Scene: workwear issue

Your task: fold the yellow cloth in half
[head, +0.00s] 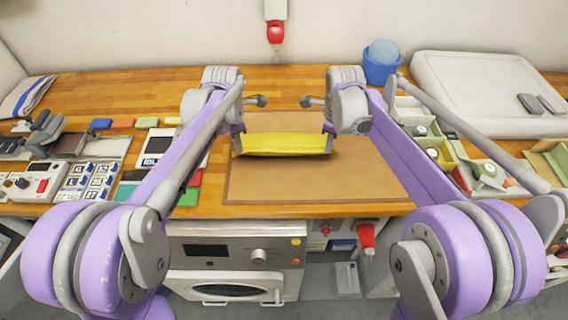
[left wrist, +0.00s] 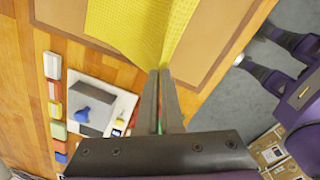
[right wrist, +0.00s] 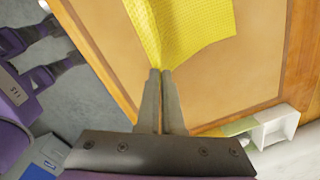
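The yellow cloth (head: 284,144) is a waffle-textured strip stretched between my two grippers above the brown mat (head: 330,182) in the head view. My left gripper (head: 238,148) is at its left end. In the left wrist view the fingers are closed at a corner of the cloth (left wrist: 140,28). My right gripper (head: 330,146) is at its right end. In the right wrist view its fingers are closed on another corner of the cloth (right wrist: 190,30). The cloth appears to hang or lie in a bent strip. Whether its lower edge touches the mat is hard to tell.
Label cards and small devices (head: 90,180) crowd the table's left side. A blue bin (head: 381,68), a large white padded board (head: 490,92) and divided trays (head: 440,150) stand on the right. The mat around the cloth is clear. A machine (head: 238,255) is below the front edge.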

